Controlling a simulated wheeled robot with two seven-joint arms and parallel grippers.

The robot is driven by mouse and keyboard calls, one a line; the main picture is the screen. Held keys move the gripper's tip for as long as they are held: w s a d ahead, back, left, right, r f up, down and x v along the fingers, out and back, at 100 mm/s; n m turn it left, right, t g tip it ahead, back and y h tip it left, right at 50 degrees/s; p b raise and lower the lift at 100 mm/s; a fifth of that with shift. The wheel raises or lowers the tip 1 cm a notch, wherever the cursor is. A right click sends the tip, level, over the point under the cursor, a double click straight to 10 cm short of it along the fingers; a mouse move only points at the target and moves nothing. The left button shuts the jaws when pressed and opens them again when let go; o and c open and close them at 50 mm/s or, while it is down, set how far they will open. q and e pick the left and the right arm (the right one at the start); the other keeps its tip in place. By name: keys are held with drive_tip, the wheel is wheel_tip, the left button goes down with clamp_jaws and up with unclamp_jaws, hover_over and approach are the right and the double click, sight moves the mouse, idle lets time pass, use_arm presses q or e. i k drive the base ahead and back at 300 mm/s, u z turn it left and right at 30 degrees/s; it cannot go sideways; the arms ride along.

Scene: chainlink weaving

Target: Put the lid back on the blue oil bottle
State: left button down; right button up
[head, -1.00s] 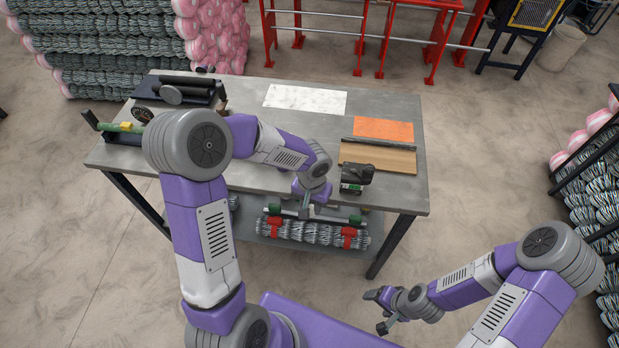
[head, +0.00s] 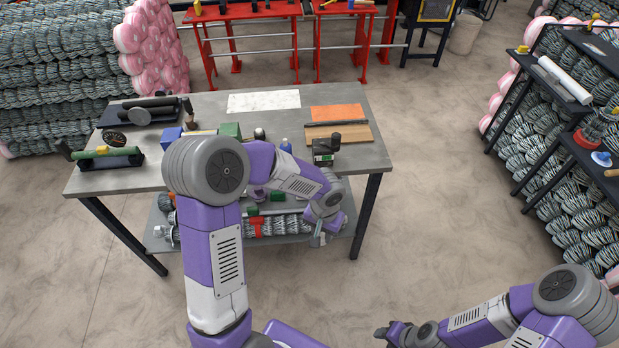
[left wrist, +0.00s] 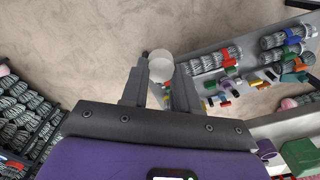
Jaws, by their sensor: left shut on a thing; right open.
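A small blue bottle (head: 286,145) stands on the grey table, partly hidden behind my left arm; its top is too small to make out. My left gripper (head: 318,239) is past the table's front edge, below and to the right of the bottle. In the left wrist view, its fingers (left wrist: 160,84) are shut on a pale round piece that looks like the lid (left wrist: 161,66). The bottle is not clear in the wrist view. My right gripper (head: 384,332) is open and empty, low over the floor, away from the table.
A shelf rack (head: 560,75) stands at the right. The floor between is open.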

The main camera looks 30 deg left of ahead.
sight(285, 146)
drive_tip(key=z, duration=0.25)
drive_tip(key=k, duration=0.6)
drive_tip(key=u, duration=0.65)
drive_tip(key=i, duration=0.85)
drive_tip(key=u, duration=0.55)
